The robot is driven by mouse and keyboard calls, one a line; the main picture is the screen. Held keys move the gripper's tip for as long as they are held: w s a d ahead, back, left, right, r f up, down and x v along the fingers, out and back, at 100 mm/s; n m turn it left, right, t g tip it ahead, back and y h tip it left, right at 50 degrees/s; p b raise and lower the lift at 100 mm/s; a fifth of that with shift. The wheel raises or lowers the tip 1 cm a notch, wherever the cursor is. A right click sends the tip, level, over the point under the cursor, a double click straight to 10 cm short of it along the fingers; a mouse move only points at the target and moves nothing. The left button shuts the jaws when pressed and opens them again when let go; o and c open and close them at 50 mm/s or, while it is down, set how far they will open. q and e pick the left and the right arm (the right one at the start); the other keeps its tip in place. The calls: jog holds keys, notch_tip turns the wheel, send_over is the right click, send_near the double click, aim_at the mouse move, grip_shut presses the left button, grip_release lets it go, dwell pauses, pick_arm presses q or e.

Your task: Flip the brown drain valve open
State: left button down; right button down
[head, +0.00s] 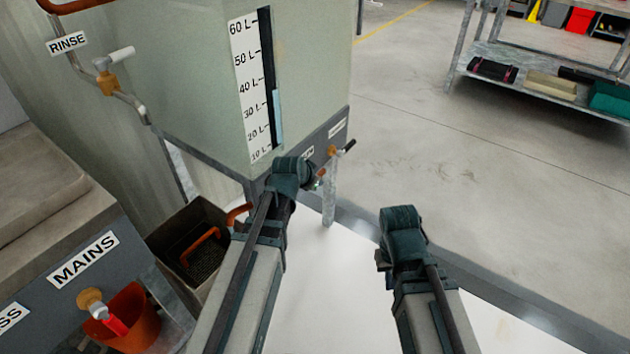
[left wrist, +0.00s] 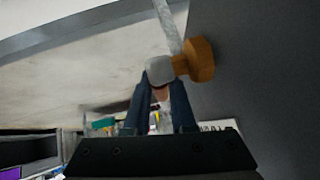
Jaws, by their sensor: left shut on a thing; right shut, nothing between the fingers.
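The brown drain valve shows in the left wrist view as an orange-brown fitting (left wrist: 202,60) on the dark panel, with a pale grey hub and a small brownish handle (left wrist: 160,92). My left gripper (left wrist: 160,108) is shut on that handle, its two dark fingers on either side. In the head view, my left gripper (head: 290,168) is at the tank's lower front edge and hides most of the valve and part of its label (head: 308,154). My right gripper (head: 402,222) is shut and empty, apart from the tank, over the pale floor.
The tank (head: 190,85) has a litre scale. Another orange fitting with a black lever (head: 347,147) sits just right of my left gripper. A dark bin (head: 190,235) and a MAINS panel (head: 85,260) are at left. A shelf (head: 540,65) stands far right; floor between is clear.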

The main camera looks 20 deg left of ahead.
pick_arm(q)
jog(key=c, duration=0.8)
grip_release()
jog(key=shift+o, duration=0.2)
jog(key=shift+r, duration=0.1)
pick_arm(e)
jog(key=shift+r, duration=0.1)
